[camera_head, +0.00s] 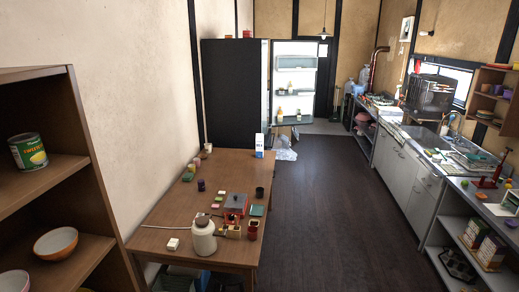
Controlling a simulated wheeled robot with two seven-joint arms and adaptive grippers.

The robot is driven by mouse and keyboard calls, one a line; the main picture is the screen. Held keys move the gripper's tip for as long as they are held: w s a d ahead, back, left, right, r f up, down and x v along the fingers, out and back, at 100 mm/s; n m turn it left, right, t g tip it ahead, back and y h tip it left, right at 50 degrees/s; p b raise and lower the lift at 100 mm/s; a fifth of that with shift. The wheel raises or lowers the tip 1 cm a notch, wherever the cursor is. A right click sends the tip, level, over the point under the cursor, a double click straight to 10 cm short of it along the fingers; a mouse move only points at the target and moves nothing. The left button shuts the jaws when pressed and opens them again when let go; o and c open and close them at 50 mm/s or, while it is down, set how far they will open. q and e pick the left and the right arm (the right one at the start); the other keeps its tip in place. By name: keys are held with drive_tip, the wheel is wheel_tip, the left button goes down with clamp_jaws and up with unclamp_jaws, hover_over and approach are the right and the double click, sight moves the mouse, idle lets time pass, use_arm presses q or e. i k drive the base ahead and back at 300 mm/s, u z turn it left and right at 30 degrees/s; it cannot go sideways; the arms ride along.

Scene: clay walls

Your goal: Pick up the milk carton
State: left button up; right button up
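The milk carton (260,145) is the blue and white upright carton at the far right corner of the wooden table (165,215). It stands near the table's back edge, in front of the fridge area. Neither of my grippers shows in the head view, so I cannot see their state.
A wooden shelf (85,120) stands at near left. The dark floor (330,220) is clear between the table and the right counter (402,165). The fridge (236,92) stands open behind.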

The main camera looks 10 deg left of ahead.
sight(260, 138)
drive_tip(key=z, duration=0.55)
drive_tip(key=i, duration=1.1)
drive_tip(key=z, duration=0.8)
drive_tip(key=i, duration=2.35)
drive_tip(key=u, duration=0.65)
drive_tip(key=i, duration=1.25)
drive_tip(key=u, duration=1.05)
